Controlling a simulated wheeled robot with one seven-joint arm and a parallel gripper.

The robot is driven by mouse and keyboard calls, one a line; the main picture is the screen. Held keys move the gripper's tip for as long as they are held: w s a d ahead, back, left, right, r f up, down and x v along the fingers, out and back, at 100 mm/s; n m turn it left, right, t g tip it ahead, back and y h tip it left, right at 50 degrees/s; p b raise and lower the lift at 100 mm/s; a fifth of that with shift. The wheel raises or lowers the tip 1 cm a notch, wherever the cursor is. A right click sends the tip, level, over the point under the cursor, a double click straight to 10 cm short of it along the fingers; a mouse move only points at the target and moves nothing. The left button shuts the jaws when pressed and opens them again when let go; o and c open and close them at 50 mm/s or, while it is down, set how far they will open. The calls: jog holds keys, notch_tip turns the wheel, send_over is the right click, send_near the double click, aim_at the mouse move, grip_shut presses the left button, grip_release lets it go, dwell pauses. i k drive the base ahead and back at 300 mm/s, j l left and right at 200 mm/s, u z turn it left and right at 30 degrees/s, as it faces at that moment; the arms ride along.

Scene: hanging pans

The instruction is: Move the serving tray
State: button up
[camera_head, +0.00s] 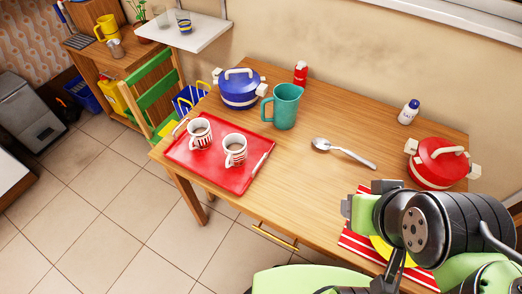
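The red serving tray (206,172) lies flat at the left end of the wooden table. It has pale handles on its left and right sides. Two striped mugs with dark contents stand upright on it, the left mug (200,133) and the right mug (235,150). My gripper (352,206) shows at the lower right, above the table's front right part and well apart from the tray.
A teal pitcher (284,106), blue pot (239,88), red bottle (301,73), spoon (343,152), white bottle (409,112) and red pot (437,162) stand or lie on the table (300,190). A striped red cloth (358,242) lies under my arm. A green chair (154,95) stands left.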

aim_at(210, 164)
jog(key=u, duration=1.1)
jog(key=i+j, duration=0.1)
jog(key=j, duration=0.35)
jog(key=i+j, duration=0.1)
jog(key=j, duration=0.4)
jog(key=i+j, duration=0.4)
jog(key=j, duration=0.2)
jog(key=i+j, duration=0.45)
jog(key=j, duration=0.15)
jog(key=i+j, duration=0.4)
jog(key=j, duration=0.2)
jog(key=i+l, duration=0.1)
jog(key=i, duration=0.75)
jog(key=j+u, duration=0.05)
